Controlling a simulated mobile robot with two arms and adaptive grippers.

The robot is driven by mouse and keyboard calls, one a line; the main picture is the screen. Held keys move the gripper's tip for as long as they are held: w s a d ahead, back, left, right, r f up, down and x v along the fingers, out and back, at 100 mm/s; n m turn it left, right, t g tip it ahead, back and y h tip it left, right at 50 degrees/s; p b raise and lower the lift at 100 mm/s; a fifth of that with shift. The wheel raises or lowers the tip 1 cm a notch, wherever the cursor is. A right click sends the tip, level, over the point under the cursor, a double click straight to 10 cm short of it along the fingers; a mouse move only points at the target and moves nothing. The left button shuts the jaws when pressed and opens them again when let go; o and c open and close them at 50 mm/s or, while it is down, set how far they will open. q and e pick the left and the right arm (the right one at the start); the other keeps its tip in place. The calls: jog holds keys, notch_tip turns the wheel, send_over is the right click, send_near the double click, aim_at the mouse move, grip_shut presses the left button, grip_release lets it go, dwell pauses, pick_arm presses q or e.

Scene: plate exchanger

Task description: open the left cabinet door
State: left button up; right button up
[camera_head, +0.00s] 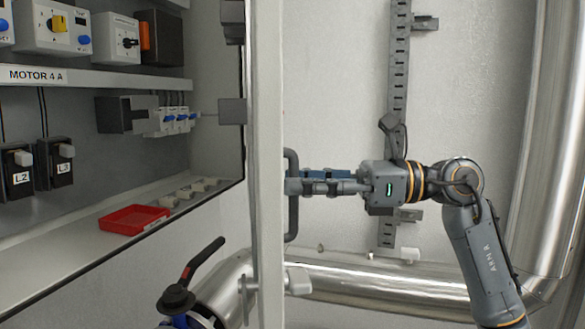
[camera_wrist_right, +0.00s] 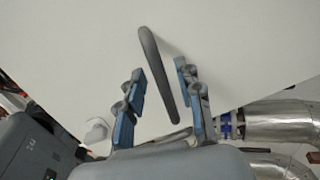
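The white cabinet door (camera_head: 264,150) stands open and shows nearly edge-on in the head view; its outer face fills much of the right wrist view (camera_wrist_right: 80,60). A dark grey bar handle (camera_head: 291,230) is on that face, and it also shows in the right wrist view (camera_wrist_right: 157,75). My right gripper (camera_head: 300,186) is at the handle. In the right wrist view its blue-padded fingers (camera_wrist_right: 160,92) are spread on both sides of the handle, with gaps visible. My left gripper is not in view.
The open cabinet holds motor switches (camera_head: 55,27), breakers (camera_head: 175,120) and a red tray (camera_head: 133,219). A dark-handled valve (camera_head: 180,297) and a metal pipe (camera_head: 380,285) are below and near the door. A large vertical pipe (camera_head: 550,130) stands at right.

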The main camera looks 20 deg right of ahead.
jog(key=shift+x, duration=0.9)
jog(key=shift+c, duration=0.2)
grip_shut()
jog(key=shift+d, duration=0.1)
